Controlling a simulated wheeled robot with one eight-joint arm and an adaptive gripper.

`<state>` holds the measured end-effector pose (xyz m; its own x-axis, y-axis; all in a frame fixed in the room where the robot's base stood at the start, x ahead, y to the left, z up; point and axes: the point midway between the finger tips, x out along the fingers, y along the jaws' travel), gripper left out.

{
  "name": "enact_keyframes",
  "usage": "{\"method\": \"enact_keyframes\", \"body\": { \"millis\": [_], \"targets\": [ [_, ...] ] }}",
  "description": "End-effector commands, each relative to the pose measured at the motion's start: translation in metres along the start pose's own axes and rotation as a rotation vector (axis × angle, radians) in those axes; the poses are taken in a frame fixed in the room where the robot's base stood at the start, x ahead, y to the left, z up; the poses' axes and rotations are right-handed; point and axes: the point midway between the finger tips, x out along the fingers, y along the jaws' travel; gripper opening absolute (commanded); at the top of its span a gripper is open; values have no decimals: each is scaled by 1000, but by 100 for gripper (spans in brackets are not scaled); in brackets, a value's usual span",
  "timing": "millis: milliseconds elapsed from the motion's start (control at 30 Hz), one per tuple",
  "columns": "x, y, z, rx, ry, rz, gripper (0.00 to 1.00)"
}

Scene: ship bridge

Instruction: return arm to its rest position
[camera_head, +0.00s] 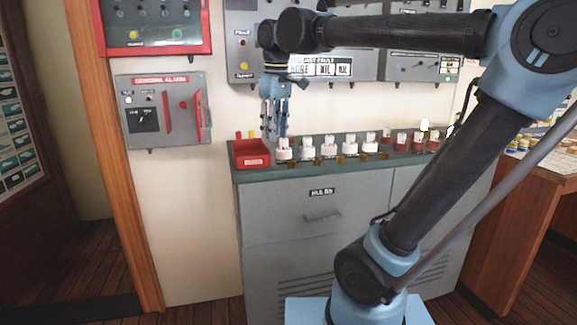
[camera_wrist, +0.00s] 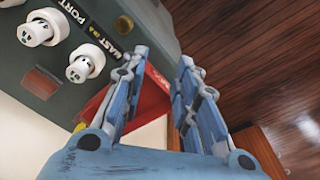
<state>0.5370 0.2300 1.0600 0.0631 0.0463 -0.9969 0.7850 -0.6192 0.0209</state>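My arm reaches from the lower right of the head view, up and over to the left. My gripper (camera_head: 274,132) hangs down at the left end of the grey cabinet's top, by the red tray (camera_head: 252,160) and the leftmost white knob (camera_head: 284,149). In the wrist view the two blue fingers of my gripper (camera_wrist: 163,60) stand apart with nothing between them. The red tray (camera_wrist: 92,105) shows partly behind the left finger there. The cabinet front and wooden floor lie beyond the fingertips.
The grey cabinet (camera_head: 290,225) carries a row of white and red-brown knobs. Behind it are wall panels, with the general alarm box (camera_head: 165,110) to the left and a fault panel (camera_head: 300,45) behind my gripper. A wooden desk (camera_head: 520,200) stands at right. Floor at left is clear.

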Motion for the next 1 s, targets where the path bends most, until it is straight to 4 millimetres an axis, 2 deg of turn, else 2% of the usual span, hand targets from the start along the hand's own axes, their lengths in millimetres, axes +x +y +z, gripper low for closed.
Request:
{"method": "enact_keyframes", "body": {
  "millis": [33, 200, 400, 600, 800, 1000],
  "targets": [
    [14, 11, 16, 50, 5, 5, 28],
    [58, 38, 65, 208, 22, 20, 28],
    [114, 57, 123, 393, 43, 40, 28],
    [174, 64, 181, 575, 65, 63, 28],
    [232, 61, 232, 747, 84, 86, 28],
    [270, 55, 262, 853, 96, 102, 28]
  ]
}}
